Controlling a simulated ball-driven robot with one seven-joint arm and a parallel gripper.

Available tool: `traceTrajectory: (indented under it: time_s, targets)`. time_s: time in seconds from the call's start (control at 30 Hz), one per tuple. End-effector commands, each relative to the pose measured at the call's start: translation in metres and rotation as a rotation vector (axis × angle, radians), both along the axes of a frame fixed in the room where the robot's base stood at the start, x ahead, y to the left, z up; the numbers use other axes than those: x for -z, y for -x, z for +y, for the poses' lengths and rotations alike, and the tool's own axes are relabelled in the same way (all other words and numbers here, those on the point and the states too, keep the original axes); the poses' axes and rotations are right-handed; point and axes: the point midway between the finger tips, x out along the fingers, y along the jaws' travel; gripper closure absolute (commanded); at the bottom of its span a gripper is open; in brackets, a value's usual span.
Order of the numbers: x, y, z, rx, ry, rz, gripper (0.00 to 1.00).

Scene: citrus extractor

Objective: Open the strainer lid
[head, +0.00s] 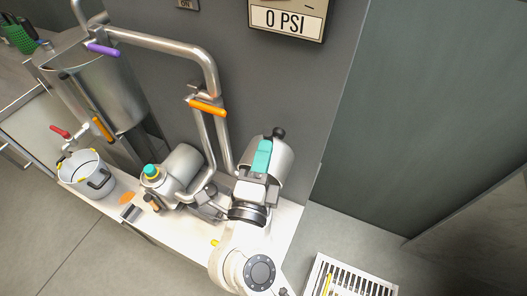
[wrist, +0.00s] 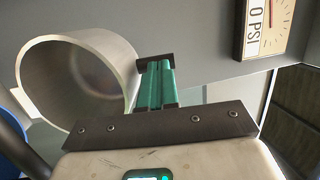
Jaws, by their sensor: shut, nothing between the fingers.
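A short metal cylinder (head: 287,162) stands at the right end of the white counter, partly hidden behind my gripper. A small black knob (head: 279,133) shows at its far edge. In the wrist view a hollow metal cylinder (wrist: 80,75) has its open end towards the camera, left of my fingers. I cannot tell for sure which part is the strainer lid. My gripper (head: 265,150) has teal fingers, which are together and empty beside the cylinder; they also show in the wrist view (wrist: 155,80). Whether they touch the cylinder is unclear.
Steel pipes with an orange handle (head: 207,107) and a purple handle (head: 104,50) rise left of my gripper. A metal unit with a teal cap (head: 151,171), a bucket (head: 87,175) and a large tank (head: 98,85) stand further left. A gauge (head: 287,18) hangs on the wall.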

Motion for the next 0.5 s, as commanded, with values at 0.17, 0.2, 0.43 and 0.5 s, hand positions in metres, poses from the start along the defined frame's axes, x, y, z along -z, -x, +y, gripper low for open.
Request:
traceTrajectory:
  time_s: [0.17,0.2,0.43,0.5]
  targets:
    - [0.0001,-0.0001,0.0001,0.0,0.0,0.0,1.0]
    - [0.0001,-0.0001,0.0001,0.0,0.0,0.0,1.0]
    - [-0.0045,-0.0031,-0.0007,0.0,-0.005,0.016,1.0]
    - [-0.0071,-0.006,-0.002,0.0,-0.009,0.031,1.0]
